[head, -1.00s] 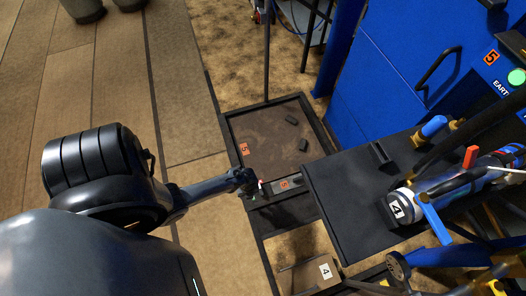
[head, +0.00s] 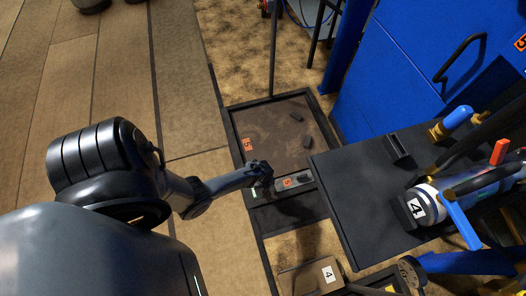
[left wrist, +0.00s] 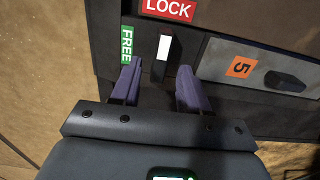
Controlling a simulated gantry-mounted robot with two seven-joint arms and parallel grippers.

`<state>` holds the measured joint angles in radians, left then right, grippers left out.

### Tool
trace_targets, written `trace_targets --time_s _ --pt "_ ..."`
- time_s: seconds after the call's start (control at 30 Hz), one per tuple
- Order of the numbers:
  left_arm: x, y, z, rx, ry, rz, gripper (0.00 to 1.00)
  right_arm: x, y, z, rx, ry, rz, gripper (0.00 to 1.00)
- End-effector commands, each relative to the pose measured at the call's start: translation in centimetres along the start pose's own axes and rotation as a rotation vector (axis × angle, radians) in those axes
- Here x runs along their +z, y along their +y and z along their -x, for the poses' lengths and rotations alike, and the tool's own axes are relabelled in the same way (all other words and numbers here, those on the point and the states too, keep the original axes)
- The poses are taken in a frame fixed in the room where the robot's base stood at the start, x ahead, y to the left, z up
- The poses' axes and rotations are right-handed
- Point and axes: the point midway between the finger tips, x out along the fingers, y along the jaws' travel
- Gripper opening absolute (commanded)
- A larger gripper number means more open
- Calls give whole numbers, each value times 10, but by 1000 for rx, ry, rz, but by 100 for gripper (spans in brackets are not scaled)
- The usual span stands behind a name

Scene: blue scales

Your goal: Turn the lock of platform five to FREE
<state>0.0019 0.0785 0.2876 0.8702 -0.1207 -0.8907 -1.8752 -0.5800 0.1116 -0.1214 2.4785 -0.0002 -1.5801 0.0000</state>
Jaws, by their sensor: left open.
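Platform five (head: 285,125) is a dark framed tray on the floor with orange 5 tags. Its front edge carries the lock, whose lever (left wrist: 164,48) has a white stripe and shows in the left wrist view. The lever points towards the red LOCK label (left wrist: 168,9); the green FREE label (left wrist: 127,44) is to its left. My left gripper (head: 266,179) is over the lock and hides it in the head view. In the left wrist view its two fingers (left wrist: 158,82) are open, one on each side of the lever, with gaps visible. My right gripper is not in view.
A grey plate with an orange 5 tag (left wrist: 240,67) and a black knob lies right of the lock. A dark bench (head: 385,195) with a cylinder tagged 4 stands to the right. A box tagged 4 (head: 310,278) is in front.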

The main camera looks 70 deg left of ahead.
Motion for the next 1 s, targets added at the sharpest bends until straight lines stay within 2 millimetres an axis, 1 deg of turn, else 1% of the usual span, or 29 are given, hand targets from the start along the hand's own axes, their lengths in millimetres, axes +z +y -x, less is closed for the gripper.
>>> trace_targets --time_s 0.03,0.2,0.57,0.67,0.7,0.87,1.0 --pt "0 0 -8 0 0 1 45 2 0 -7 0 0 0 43" --pt "1 0 -15 1 -1 1 45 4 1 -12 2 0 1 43" --pt "0 0 -16 1 -1 0 45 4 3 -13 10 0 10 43" --pt "0 0 -16 1 -1 0 31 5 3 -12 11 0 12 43" --pt "0 0 -16 1 -1 0 25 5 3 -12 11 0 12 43" --pt "1 0 -16 1 -1 0 0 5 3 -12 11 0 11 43" --pt "1 0 -16 1 -2 1 0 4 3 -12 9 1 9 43"
